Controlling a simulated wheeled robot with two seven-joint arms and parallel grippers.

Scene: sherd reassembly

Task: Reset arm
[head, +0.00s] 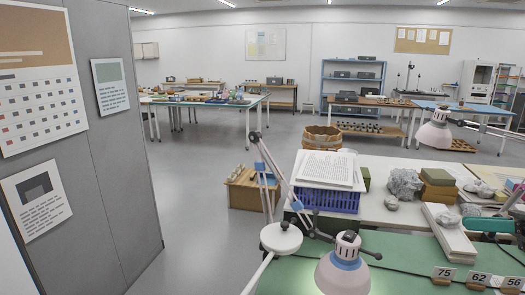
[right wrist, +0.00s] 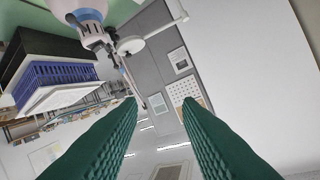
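My right gripper shows in the right wrist view (right wrist: 160,104) as two dark green ribbed fingers, well apart, with nothing between them. In the head view a teal-green part of the right gripper (head: 487,224) shows at the right edge, above the green mat (head: 410,273). Its fingertips are hard to make out there. My left gripper is not in view.
Lamps (head: 343,270) stand at the near edge. A blue crate (head: 328,199) with papers (head: 328,168) is behind them. Grey lumps (head: 404,183), a pale box (head: 450,236) and number tags (head: 443,274) are on the right. Open floor (head: 195,210) lies left.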

